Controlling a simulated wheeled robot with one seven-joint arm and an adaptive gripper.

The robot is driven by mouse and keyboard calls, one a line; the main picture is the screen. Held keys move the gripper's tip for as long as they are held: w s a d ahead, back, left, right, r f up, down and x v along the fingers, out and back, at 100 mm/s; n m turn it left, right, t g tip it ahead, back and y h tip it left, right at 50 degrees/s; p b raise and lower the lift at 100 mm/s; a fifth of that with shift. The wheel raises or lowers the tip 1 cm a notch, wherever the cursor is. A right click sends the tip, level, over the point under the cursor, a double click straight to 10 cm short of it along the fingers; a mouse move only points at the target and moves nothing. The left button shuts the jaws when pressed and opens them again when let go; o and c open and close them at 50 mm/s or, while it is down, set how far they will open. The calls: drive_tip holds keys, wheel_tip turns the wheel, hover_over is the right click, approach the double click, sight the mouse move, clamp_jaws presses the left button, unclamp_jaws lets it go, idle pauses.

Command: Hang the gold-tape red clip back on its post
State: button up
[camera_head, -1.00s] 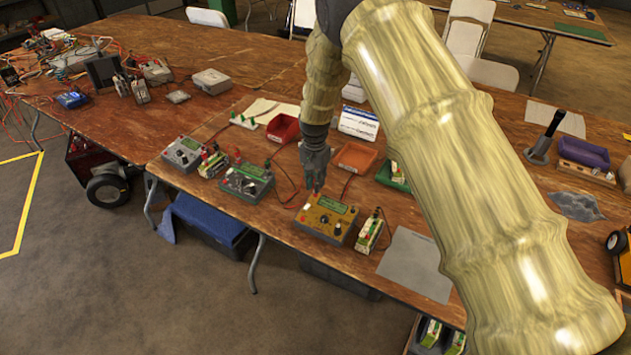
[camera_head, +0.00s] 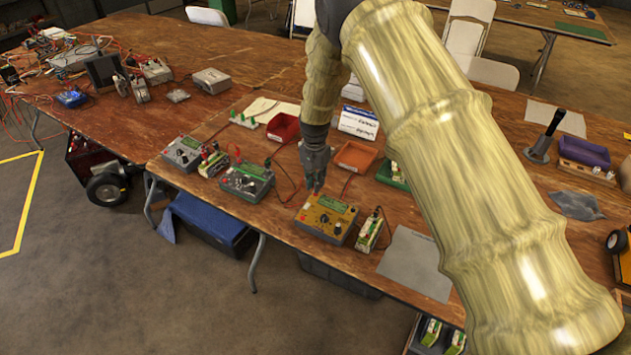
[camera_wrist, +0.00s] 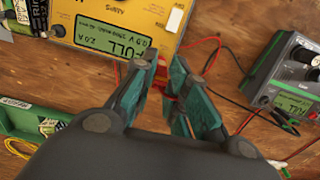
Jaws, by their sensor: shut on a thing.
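The yellow charger (camera_head: 325,218) stands on the wooden table, its green display reading FULL in the wrist view (camera_wrist: 112,38). My gripper (camera_wrist: 168,66) is shut on the red clip (camera_wrist: 165,78), mostly hidden between the teal fingers; a little red and yellow shows. Whether the clip touches the post cannot be told. In the head view my gripper (camera_head: 317,184) points down just behind the charger.
A grey-green charger (camera_head: 246,181) stands to the left, with red leads on the table. A battery pack (camera_head: 369,232) stands right of the yellow charger. An orange tray (camera_head: 355,156) and a green tray (camera_head: 392,176) lie behind. A grey mat (camera_head: 413,262) lies to the right.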

idle(0.4)
drive_tip(key=o, duration=0.9)
drive_tip(key=shift+o, duration=0.8)
drive_tip(key=shift+r, duration=0.1)
drive_tip(key=shift+r+p, duration=2.05)
drive_tip(key=shift+r, duration=1.6)
